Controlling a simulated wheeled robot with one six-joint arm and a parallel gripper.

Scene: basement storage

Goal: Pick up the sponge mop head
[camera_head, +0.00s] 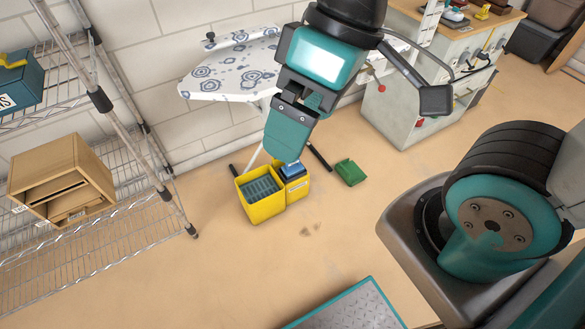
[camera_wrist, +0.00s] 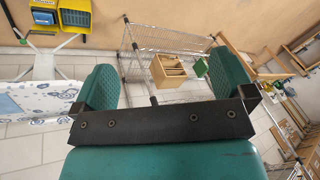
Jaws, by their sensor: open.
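A blue block with a dark top (camera_head: 293,170), which looks like the sponge mop head, sits in the smaller part of the yellow mop bucket (camera_head: 262,211) on the floor. It also shows at the upper left of the wrist view (camera_wrist: 43,18), beside the bucket's grey grid (camera_wrist: 73,20). My gripper (camera_head: 288,150) points down in the head view and overlaps the bucket's far edge there; its height above it is hard to tell. In the wrist view my gripper (camera_wrist: 165,78) has its two green fingers wide apart, with nothing between them.
A green dustpan-like object (camera_head: 349,172) lies right of the bucket. An ironing board (camera_head: 225,75) stands behind. A wire shelf (camera_head: 110,205) with a cardboard box (camera_head: 62,180) is at left, a workbench (camera_head: 408,105) at back right.

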